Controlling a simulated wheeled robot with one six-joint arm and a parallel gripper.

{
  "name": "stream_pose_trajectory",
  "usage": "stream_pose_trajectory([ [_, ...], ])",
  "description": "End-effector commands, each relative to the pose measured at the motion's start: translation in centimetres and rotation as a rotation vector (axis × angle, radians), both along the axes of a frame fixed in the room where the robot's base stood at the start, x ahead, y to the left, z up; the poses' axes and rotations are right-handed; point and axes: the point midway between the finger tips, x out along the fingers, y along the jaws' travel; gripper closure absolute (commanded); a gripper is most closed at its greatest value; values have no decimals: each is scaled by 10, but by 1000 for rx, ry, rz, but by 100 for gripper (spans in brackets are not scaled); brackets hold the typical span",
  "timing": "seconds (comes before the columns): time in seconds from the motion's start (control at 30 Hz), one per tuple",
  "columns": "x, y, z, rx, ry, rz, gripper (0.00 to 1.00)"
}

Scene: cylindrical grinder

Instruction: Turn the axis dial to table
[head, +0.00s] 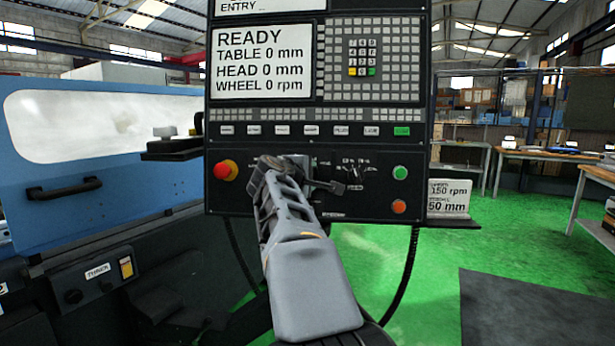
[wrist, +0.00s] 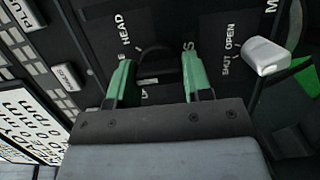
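The axis dial (wrist: 153,60) is a dark round knob on the black control panel in the wrist view, with a HEAD label beside it. Other labels around it are partly hidden, and I cannot read its setting. My gripper (wrist: 158,80) has two green fingers spread apart, one on each side of the dial. A gap shows between them and the dial, so it is not clamped. In the head view my arm reaches to the lower panel and hides part of the dial area.
The panel screen (head: 265,62) reads READY, TABLE 0 mm, HEAD 0 mm, WHEEL 0 rpm. A red emergency knob (head: 226,170) is left of my arm. A green button (head: 400,172) and an orange button (head: 399,206) are at right. A silver knob (wrist: 266,57) marked SHUT and OPEN is close by.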

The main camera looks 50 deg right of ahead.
Motion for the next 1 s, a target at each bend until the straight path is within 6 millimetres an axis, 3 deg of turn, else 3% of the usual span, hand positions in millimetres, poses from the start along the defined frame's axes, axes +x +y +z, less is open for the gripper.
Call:
stream_pose_trajectory([
  [0.23,0,0,0,0,0,0,31],
  [0.57,-2,7,2,-1,-1,2,31],
  [1.0,-30,84,16,-1,-1,5,31],
])
